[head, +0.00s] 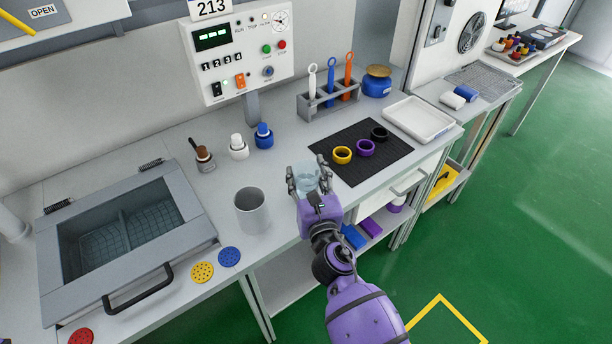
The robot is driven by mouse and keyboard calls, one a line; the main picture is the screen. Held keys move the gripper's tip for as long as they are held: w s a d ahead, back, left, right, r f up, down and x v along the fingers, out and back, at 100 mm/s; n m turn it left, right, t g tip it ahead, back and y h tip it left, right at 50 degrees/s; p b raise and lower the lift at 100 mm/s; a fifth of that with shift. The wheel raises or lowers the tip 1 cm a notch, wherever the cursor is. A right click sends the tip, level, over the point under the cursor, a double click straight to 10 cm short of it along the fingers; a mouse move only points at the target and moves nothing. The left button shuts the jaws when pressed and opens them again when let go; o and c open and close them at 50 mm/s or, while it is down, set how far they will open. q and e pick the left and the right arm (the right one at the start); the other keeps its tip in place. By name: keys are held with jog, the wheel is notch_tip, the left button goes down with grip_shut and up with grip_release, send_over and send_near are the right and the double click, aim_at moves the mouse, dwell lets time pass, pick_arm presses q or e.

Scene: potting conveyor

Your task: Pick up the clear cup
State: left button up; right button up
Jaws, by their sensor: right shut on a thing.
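The clear cup (306,175) is a small, see-through, pale bluish vessel at the front part of the bench, left of the black mat. My right gripper (306,185) comes from below right and is shut on the clear cup, with a finger on each side of it. Whether the cup touches the bench top cannot be told from this view. My left gripper does not show.
A grey cup (252,211) stands left of my right gripper. A black mat (361,152) with yellow, purple and black rings lies to the right. White (238,147) and blue (264,136) bottles stand behind. A white tray (418,119) sits farther right.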

jog(key=shift+r+p, duration=0.35)
jog(key=shift+r, duration=0.5)
jog(key=shift+w+r+p, duration=0.1)
jog(key=shift+r+p, duration=0.4)
jog(key=shift+r, duration=0.45)
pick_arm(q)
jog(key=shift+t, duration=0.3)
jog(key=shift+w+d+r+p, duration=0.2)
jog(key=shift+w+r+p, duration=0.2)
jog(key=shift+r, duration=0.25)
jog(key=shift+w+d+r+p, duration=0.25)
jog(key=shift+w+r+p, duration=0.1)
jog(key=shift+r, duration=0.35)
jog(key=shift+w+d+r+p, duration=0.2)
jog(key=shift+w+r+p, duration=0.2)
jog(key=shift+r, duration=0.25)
pick_arm(e)
jog(key=s+d+r, duration=0.6)
jog(key=s+r, duration=0.3)
jog(key=s, duration=0.3)
jog(key=shift+s+d, duration=0.15)
jog(key=shift+d, duration=0.2)
jog(key=shift+s+r, duration=0.1)
